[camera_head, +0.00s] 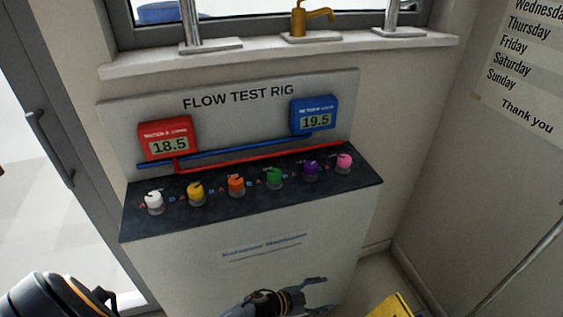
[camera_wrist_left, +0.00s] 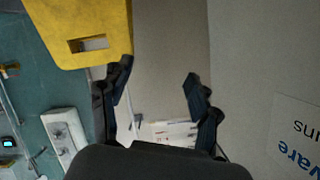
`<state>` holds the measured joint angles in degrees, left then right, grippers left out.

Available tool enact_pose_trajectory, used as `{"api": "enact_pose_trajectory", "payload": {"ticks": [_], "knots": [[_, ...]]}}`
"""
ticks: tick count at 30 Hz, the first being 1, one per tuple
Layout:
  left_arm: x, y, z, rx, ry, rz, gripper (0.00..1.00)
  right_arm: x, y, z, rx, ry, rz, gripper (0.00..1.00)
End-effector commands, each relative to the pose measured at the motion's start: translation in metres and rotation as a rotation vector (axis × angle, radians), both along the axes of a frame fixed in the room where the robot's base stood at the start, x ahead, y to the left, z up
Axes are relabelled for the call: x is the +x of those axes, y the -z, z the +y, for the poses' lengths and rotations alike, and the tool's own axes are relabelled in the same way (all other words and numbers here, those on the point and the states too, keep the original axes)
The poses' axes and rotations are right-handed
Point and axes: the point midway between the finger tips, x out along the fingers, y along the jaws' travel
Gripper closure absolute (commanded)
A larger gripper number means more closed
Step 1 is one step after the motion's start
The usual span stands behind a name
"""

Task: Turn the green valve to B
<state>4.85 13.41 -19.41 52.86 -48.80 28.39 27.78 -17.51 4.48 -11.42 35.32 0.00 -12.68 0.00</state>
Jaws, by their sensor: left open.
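The green valve (camera_head: 274,178) stands on the dark top of the flow test rig, between the orange valve (camera_head: 236,186) and the purple valve (camera_head: 311,172). Small red and blue letters lie beside the valves. They are too small to tell where the green valve's lever points. My left gripper (camera_head: 324,296) is low in front of the rig's pale front panel, well below the green valve and apart from it. It is open and empty, and its two dark fingers also show spread in the left wrist view (camera_wrist_left: 156,88). My right gripper is not in view.
A white valve (camera_head: 154,204), yellow valve (camera_head: 196,193) and pink valve (camera_head: 344,163) share the row. Behind are a red meter (camera_head: 167,138) reading 18.5 and a blue meter (camera_head: 314,116) reading 19.5. A yellow object (camera_head: 393,306) stands low at right.

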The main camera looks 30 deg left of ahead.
Motion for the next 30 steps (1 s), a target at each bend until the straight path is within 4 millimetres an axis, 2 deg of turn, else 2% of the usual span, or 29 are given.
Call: {"api": "enact_pose_trajectory", "payload": {"ticks": [1, 3, 6, 8, 11, 14, 18, 21, 25, 27, 30], "knots": [[0.028, -0.070, -0.022, 0.013, 0.173, -0.117, 0.38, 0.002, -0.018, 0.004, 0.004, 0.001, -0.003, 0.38], [0.039, -0.131, -0.050, 0.059, 0.419, -0.205, 0.38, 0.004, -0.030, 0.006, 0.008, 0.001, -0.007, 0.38], [0.037, -0.192, -0.066, 0.208, 0.746, -0.235, 0.38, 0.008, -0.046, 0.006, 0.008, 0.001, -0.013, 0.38], [0.035, -0.216, -0.059, 0.340, 0.901, -0.200, 0.38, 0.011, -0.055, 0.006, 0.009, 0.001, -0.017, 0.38], [0.038, -0.248, -0.026, 0.593, 1.060, -0.084, 0.38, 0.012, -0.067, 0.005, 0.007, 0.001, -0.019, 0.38], [0.049, -0.286, 0.025, 0.867, 1.097, 0.077, 0.38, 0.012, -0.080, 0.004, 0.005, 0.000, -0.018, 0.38], [0.067, -0.358, 0.104, 1.217, 0.962, 0.326, 0.38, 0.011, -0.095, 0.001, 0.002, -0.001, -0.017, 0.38], [0.072, -0.405, 0.145, 1.376, 0.811, 0.460, 0.38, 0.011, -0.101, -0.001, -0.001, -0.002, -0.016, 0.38], [0.072, -0.438, 0.172, 1.471, 0.675, 0.553, 0.38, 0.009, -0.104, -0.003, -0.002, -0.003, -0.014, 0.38], [0.071, -0.442, 0.178, 1.489, 0.645, 0.574, 0.38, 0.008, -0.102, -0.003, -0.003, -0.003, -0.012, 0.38], [0.072, -0.433, 0.182, 1.491, 0.635, 0.582, 0.38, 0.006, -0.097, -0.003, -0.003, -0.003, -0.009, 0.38]]}}
